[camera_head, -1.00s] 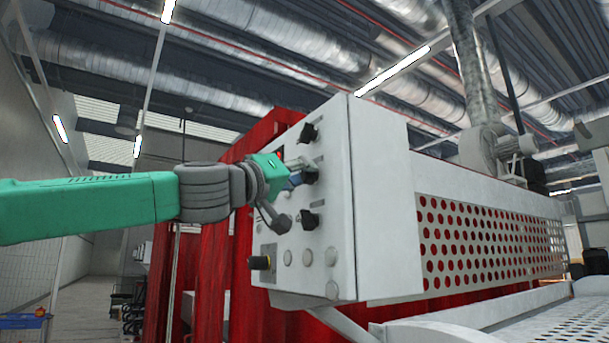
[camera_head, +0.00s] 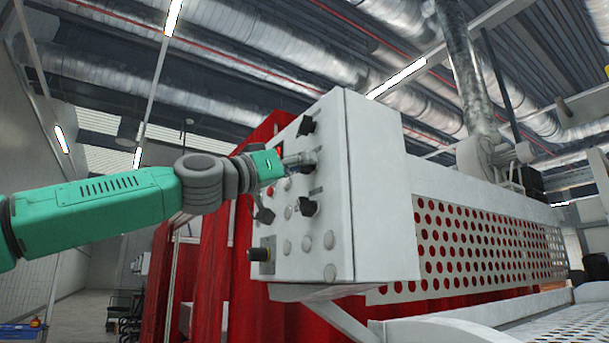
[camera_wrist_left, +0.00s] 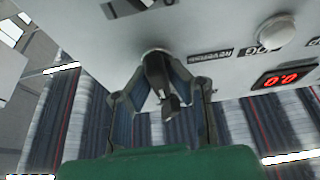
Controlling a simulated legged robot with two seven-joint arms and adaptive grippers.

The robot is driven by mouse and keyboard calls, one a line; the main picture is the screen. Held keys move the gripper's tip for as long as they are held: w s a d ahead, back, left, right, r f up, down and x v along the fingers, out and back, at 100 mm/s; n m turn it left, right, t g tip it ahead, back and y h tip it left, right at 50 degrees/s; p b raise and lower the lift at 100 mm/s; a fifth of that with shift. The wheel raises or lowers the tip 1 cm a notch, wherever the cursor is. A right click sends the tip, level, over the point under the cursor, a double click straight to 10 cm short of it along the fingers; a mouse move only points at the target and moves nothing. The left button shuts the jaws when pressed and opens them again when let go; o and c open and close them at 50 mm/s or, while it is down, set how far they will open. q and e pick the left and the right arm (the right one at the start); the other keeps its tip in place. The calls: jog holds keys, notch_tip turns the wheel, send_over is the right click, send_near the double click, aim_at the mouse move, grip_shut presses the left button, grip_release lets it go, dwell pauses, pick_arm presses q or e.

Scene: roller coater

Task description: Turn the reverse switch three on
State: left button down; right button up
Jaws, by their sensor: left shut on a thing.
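The white control panel (camera_head: 325,190) faces my left arm and carries black knobs and round buttons. My left gripper (camera_head: 297,162) is at the panel face, between an upper black knob (camera_head: 306,126) and a lower black knob (camera_head: 307,207). In the left wrist view my left gripper (camera_wrist_left: 160,70) has one finger on each side of a black switch knob (camera_wrist_left: 158,72) and is shut on it. A label reading "Reverse" (camera_wrist_left: 212,55) is beside that knob. The head view mostly hides the held knob behind the fingers. My right gripper is not in view.
A red digital display (camera_wrist_left: 285,78) and a pale round button (camera_wrist_left: 275,32) are near the held knob. Another black knob (camera_head: 261,254) sticks out at the panel's lower left. Red curtain-like sheets (camera_head: 215,270) hang behind the panel. A perforated white guard (camera_head: 490,240) extends right.

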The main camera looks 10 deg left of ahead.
pick_arm(q)
jog(key=m+g, duration=0.1)
jog(key=m, duration=0.1)
jog(key=m+h, duration=0.1)
jog(key=m, duration=0.1)
jog(key=shift+w+f+g+h, duration=0.15)
jog(key=shift+g+h, duration=0.15)
jog(key=shift+g, duration=0.1)
jog(key=shift+d+m+g+h+p, duration=0.15)
jog(key=shift+m+g+p, duration=0.4)
jog(key=shift+m, duration=0.6)
jog(key=shift+a+m+g+h+p, duration=0.1)
jog(key=shift+m+g+h+p, duration=0.3)
jog(key=shift+m, duration=0.75)
jog(key=shift+m+g, duration=0.3)
jog(key=shift+g, duration=0.05)
jog(key=shift+d+f, duration=0.1)
jog(key=c, duration=1.5)
grip_release()
jog(key=shift+c, duration=0.2)
